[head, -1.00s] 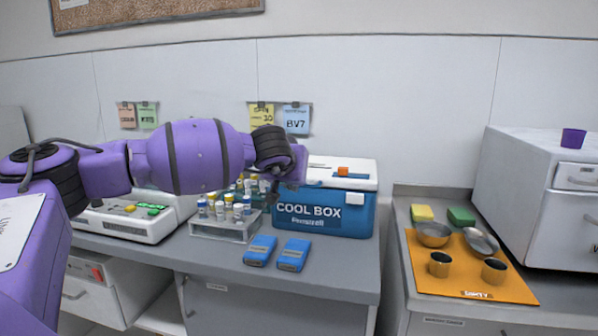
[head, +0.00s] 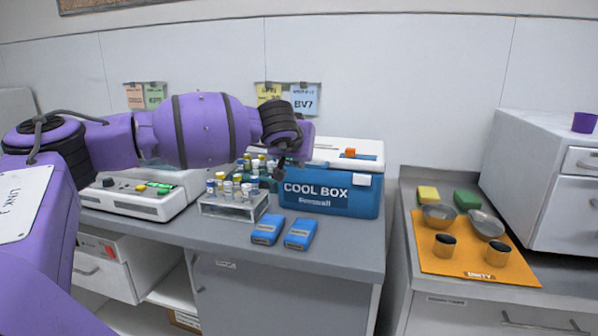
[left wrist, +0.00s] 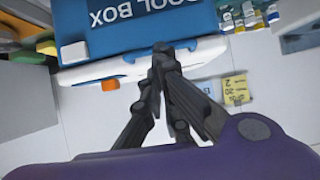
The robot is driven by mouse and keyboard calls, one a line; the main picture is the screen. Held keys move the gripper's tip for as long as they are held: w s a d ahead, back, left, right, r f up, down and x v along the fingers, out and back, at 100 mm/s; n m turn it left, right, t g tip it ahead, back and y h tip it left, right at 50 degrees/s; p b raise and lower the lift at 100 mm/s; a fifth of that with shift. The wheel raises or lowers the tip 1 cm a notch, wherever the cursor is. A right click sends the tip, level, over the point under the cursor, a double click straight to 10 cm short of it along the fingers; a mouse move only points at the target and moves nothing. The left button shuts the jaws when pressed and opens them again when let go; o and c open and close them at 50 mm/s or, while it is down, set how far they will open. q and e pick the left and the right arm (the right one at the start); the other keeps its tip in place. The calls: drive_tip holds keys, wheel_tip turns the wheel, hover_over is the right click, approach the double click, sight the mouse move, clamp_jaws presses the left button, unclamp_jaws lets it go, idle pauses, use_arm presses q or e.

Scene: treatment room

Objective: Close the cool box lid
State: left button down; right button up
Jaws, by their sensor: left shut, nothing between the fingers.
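The cool box (head: 330,201) is blue with a white lid (head: 365,148) and stands at the back of the counter. The lid lies over the top of the box; I cannot tell whether it is fully seated. An orange piece (head: 350,153) is on the lid and a white latch (head: 362,180) is on the front. My left gripper (head: 279,174) is at the box's left end, partly hiding it. In the left wrist view, the shut, empty fingers (left wrist: 161,47) overlap the white lid edge (left wrist: 201,49); contact is unclear. My right gripper is out of view.
A rack of capped vials (head: 232,210) stands left of the box, and two blue packs (head: 284,232) lie in front. A white device (head: 140,198) is further left. On the right counter, an orange mat (head: 465,262) holds metal bowls and cups.

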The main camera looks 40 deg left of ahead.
use_arm(q)
drive_tip(key=s+d+f+b, duration=0.1)
drive_tip(key=s+d+f, duration=0.2)
drive_tip(key=s, duration=0.4)
drive_tip(key=shift+s+d+f, duration=0.35)
drive_tip(key=shift+d, duration=0.35)
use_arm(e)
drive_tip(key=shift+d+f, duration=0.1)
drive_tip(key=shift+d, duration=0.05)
